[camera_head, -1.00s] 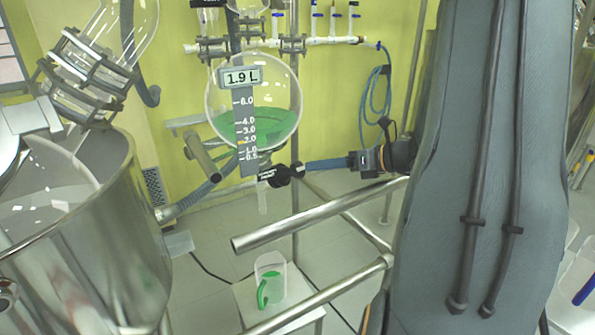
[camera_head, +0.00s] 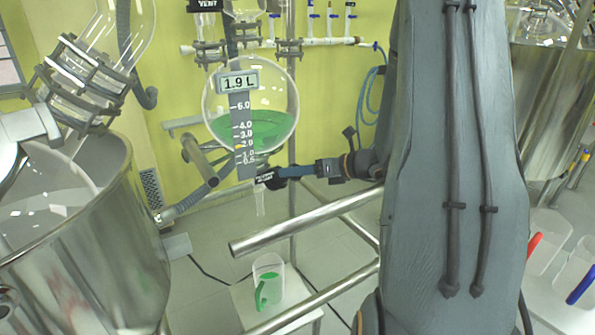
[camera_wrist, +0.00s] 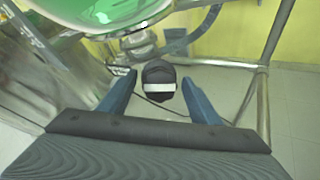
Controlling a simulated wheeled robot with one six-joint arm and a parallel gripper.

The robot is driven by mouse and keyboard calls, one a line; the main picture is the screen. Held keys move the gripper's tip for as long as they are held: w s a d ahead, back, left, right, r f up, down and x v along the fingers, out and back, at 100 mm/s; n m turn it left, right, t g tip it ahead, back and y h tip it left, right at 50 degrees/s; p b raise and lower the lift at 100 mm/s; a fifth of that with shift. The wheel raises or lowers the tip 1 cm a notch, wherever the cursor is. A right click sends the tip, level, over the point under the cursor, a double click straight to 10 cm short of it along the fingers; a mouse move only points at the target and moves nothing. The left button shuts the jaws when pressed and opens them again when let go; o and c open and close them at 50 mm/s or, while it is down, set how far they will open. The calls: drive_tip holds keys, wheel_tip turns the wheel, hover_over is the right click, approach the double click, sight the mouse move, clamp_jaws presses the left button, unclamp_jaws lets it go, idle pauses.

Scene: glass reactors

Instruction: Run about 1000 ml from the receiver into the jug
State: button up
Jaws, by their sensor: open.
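The receiver (camera_head: 285,95) is a round glass flask with green liquid in its lower part. Its scale sign (camera_head: 238,82) reads 1.9 L. A black drain valve handle (camera_head: 266,178) sits below it, above a clear outlet tube (camera_head: 260,203). The clear jug (camera_head: 268,264) with a green handle stands on a white stand below the outlet; I cannot tell its level. My gripper (camera_head: 285,172) is at the valve handle. In the wrist view, the open blue fingers (camera_wrist: 158,84) lie either side of the black handle, which shows a white band (camera_wrist: 158,87), with gaps visible.
Metal rails (camera_head: 300,222) cross in front of the jug's stand (camera_head: 245,300). A large steel vessel (camera_head: 85,250) stands at the left. Other jugs, with red and blue handles (camera_head: 582,285), stand at the far right. A pipe with several valves (camera_head: 330,41) runs behind.

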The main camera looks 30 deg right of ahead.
drive_tip(key=c, duration=1.1)
drive_tip(key=shift+o, duration=0.2)
drive_tip(key=shift+n+b, duration=0.4)
drive_tip(key=shift+b, duration=0.05)
drive_tip(key=n+b, duration=0.4)
drive_tip(key=n, duration=0.1)
drive_tip(key=shift+f+y, duration=0.1)
drive_tip(key=shift+y, duration=0.3)
drive_tip(key=n+g+b, duration=0.1)
drive_tip(key=n+b, duration=0.2)
drive_tip(key=n, duration=0.2)
drive_tip(key=shift+y, duration=0.4)
drive_tip(key=shift+n, duration=0.4)
